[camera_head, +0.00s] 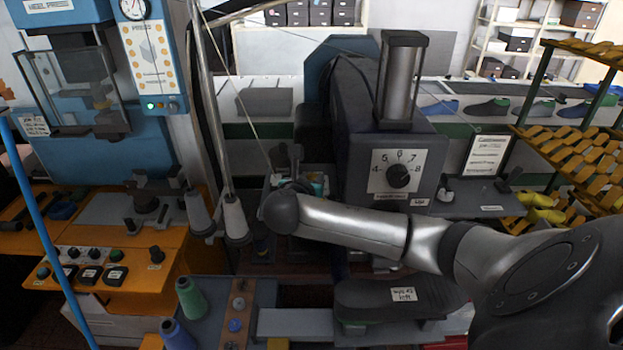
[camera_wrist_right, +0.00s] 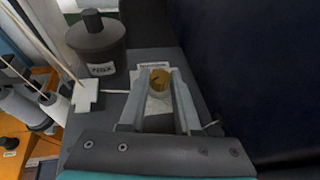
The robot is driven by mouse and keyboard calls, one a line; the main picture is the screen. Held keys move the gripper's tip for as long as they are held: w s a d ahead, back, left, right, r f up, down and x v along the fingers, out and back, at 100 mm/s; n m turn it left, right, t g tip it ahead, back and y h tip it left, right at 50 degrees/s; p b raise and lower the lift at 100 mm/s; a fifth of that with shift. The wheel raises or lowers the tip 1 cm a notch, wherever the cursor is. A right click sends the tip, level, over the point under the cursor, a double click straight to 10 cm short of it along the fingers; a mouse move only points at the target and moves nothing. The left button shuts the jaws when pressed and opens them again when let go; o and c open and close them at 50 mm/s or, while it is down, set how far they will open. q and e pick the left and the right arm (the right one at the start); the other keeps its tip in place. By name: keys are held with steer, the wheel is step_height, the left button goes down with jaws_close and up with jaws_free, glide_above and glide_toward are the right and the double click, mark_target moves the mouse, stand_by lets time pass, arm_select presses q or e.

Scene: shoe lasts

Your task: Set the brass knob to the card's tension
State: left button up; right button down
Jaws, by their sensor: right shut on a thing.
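The brass knob (camera_wrist_right: 160,80) shows in the right wrist view, above a small pale plate with a dark mark on its top. My right gripper (camera_wrist_right: 161,75) has its two grey fingers on either side of the knob and is shut on it. In the head view my right arm reaches leftward across the front of the machine, and its wrist hides the knob and most of the gripper. The customer card (camera_head: 487,156) stands upright to the right of the dark machine; its small print is too small to read. My left gripper is not in view.
A black dial knob (camera_head: 398,176) sits on a white scale on the dark machine. A dark lidded pot (camera_wrist_right: 97,43) stands near the brass knob. Thread cones (camera_head: 234,217) stand to the left of my wrist. A rack of yellow lasts (camera_head: 570,150) is at the right.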

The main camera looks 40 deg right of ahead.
steer(key=shift+m+g, duration=0.3)
steer(key=shift+w+a+m+g+h, duration=0.15)
steer(key=shift+w+m+g+h, duration=0.05)
steer(key=shift+m+g+h, duration=0.6)
steer(key=m+g, duration=0.2)
steer(key=g, duration=0.1)
steer(key=m+g+h, duration=0.1)
steer(key=m, duration=0.1)
steer(key=shift+w+g, duration=0.25)
steer(key=shift+g, duration=0.05)
steer(key=shift+w+m+g+b, duration=0.1)
steer(key=shift+m+g+b, duration=0.35)
steer(key=shift+m+g, duration=1.15)
steer(key=shift+g, duration=0.2)
steer(key=c, duration=0.6)
jaws_free()
steer(key=v, duration=1.5)
steer(key=shift+p, duration=0.45)
